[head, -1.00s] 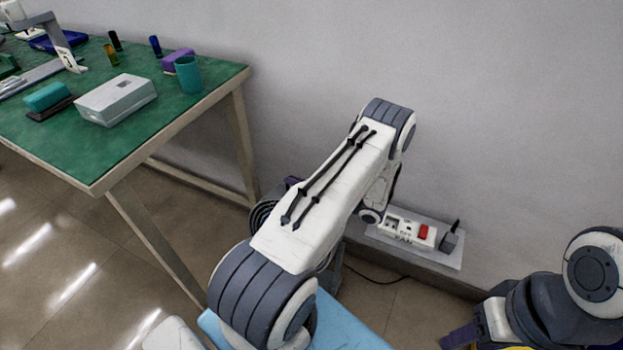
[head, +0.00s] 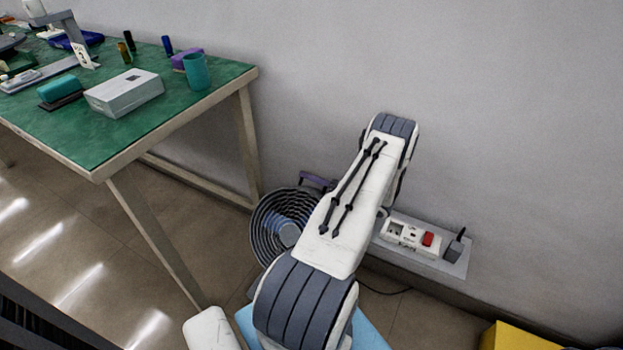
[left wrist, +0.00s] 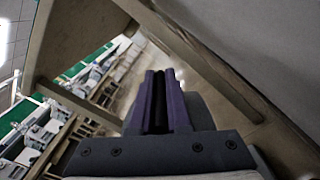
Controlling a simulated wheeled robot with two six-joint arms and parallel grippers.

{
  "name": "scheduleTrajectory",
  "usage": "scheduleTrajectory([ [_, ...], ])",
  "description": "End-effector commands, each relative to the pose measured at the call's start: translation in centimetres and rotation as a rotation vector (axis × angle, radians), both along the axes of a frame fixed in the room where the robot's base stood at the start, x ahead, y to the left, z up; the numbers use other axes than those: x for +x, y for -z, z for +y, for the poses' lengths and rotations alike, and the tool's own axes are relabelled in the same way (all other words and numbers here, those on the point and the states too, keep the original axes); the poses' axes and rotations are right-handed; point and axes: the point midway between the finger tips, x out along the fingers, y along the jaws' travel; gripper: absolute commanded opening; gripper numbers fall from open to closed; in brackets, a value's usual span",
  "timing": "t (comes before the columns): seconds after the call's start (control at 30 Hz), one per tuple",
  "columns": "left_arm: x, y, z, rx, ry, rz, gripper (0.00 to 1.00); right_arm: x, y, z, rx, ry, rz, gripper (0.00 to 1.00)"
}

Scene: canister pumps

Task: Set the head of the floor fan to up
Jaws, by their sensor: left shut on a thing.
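The floor fan (head: 283,222) stands on the floor by the wall, right of the table. Its round dark grille shows rings and a bluish hub, and it faces toward me and tilts upward. My left arm hides its right side and most of its base. My left gripper (head: 318,182) shows only as a bit of purple finger at the top edge of the fan head. In the left wrist view its purple fingers (left wrist: 160,78) are close together, shut on the fan head; the held part is hard to make out there. My right gripper is out of view.
A green-topped table (head: 105,145) with a grey box (head: 124,93) and a teal cup (head: 196,72) stands at left. A power strip (head: 412,235) sits on a low ledge by the wall. A yellow object (head: 515,338) is at the lower right.

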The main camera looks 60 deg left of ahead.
Motion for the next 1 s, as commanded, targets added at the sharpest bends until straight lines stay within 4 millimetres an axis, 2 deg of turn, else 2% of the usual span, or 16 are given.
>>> scheduleTrajectory([
  [0.2,0.1,0.3,0.0,-0.004,0.007,-0.001,0.00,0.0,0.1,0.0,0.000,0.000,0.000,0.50],
  [0.23,0.1,0.3,0.0,-0.004,0.007,-0.001,0.23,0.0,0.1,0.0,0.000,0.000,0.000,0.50],
  [0.3,0.1,0.3,0.0,-0.004,0.006,-0.001,0.45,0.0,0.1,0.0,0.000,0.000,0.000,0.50],
  [0.67,0.2,0.1,-0.2,-0.002,0.005,-0.001,0.45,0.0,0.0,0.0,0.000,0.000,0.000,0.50],
  [0.77,0.8,0.0,-1.2,-0.001,0.007,-0.001,0.45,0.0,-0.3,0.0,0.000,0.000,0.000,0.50],
  [1.0,3.0,0.1,-5.4,-0.002,0.009,0.000,0.45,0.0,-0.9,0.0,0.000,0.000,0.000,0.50],
])
